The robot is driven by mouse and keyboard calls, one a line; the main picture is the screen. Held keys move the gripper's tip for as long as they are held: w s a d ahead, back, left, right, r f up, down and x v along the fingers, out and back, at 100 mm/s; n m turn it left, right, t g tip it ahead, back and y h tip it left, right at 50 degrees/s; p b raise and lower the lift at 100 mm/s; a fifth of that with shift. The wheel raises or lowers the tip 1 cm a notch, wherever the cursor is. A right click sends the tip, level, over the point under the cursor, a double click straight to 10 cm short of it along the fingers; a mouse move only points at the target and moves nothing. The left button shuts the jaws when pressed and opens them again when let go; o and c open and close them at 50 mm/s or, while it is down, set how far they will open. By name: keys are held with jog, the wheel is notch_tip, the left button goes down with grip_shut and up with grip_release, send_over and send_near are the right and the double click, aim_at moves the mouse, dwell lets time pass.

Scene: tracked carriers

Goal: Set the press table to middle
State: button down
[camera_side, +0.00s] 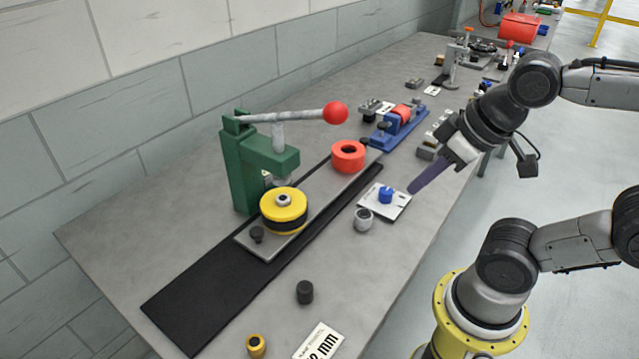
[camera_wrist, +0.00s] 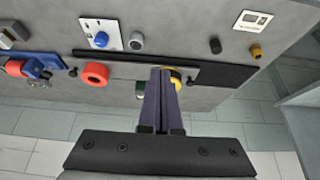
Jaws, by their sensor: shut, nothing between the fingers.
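A green hand press (camera_side: 243,170) with a grey lever and red ball (camera_side: 335,113) stands by the wall. A long grey sliding table (camera_side: 318,203) lies on a black track (camera_side: 190,290) under it. A yellow disc (camera_side: 284,210) sits on the table below the ram, beside a small black knob (camera_side: 257,233). A red ring (camera_side: 348,156) sits at the table's far end. My gripper (camera_side: 412,190) is shut and empty, beside a white plate with a blue button (camera_side: 386,194). In the wrist view the fingers (camera_wrist: 163,72) overlap the yellow disc (camera_wrist: 177,79); the press is mostly hidden.
A grey knurled cap (camera_side: 363,219) is near the white plate. A black cylinder (camera_side: 305,292), a brass knob (camera_side: 256,345) and a label card (camera_side: 318,341) lie in front. A blue vise-like fixture (camera_side: 397,127) stands behind. The bench is clear between track and front pieces.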

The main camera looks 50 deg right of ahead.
dwell(0.3)
jog(key=c, duration=1.2)
grip_release()
jog(key=shift+r, duration=0.25)
jog(key=shift+c, duration=0.2)
jog(key=o, duration=0.7)
notch_tip(320, 180, up, 7)
jog(key=shift+r, duration=0.15)
jog(key=w+a+r+m+g, duration=0.2)
jog(key=w+a+r+m, duration=0.15)
jog(key=w, duration=0.45)
jog(key=w+a+r+m+g, duration=0.15)
jog(key=w+r, duration=0.25)
jog(key=w, duration=0.4)
jog(key=m+g, duration=0.2)
jog(key=m, duration=0.2)
send_over(256, 231)
notch_tip(256, 231, down, 4)
notch_tip(256, 231, down, 27)
jog(key=shift+f, duration=0.1)
